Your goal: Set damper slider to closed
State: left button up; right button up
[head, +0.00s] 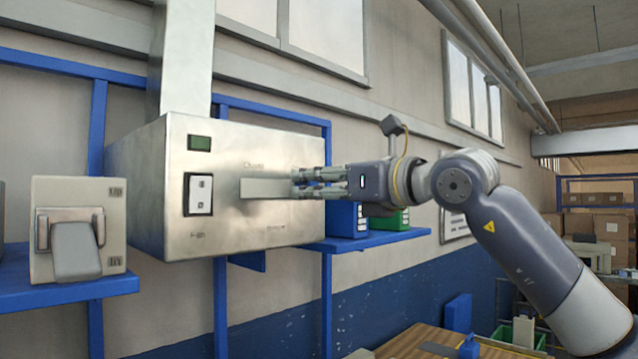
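A brushed-metal box (260,150) on the wall has a flat grey slider bar (268,188) on its front face, sticking out to the right. A small label that seems to read "Closed" is above the bar, and a fainter label is below it. My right gripper (308,182) comes in from the right, with its fingertips at the right end of the bar. The fingers overlap the bar's end, so I cannot tell whether they grip it, touch it or stand just in front. My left gripper is out of view.
The box also carries a white rocker switch (200,194) and a dark green display (199,143). A smaller lever unit (78,229) stands on a blue shelf at left. Blue and green binders (389,221) stand behind the gripper. A wooden table (420,343) is below.

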grip_shut()
jog(key=shift+s+a+f+b, duration=0.1)
jog(key=shift+s+a+b, duration=0.15)
jog(key=shift+b, duration=0.15)
jog(key=s+a+b, duration=0.5)
jog(key=s+a, duration=0.1)
jog(key=shift+s+a, duration=0.1)
grip_release()
jog(key=shift+o, duration=1.4)
jog(key=shift+s+a, duration=0.1)
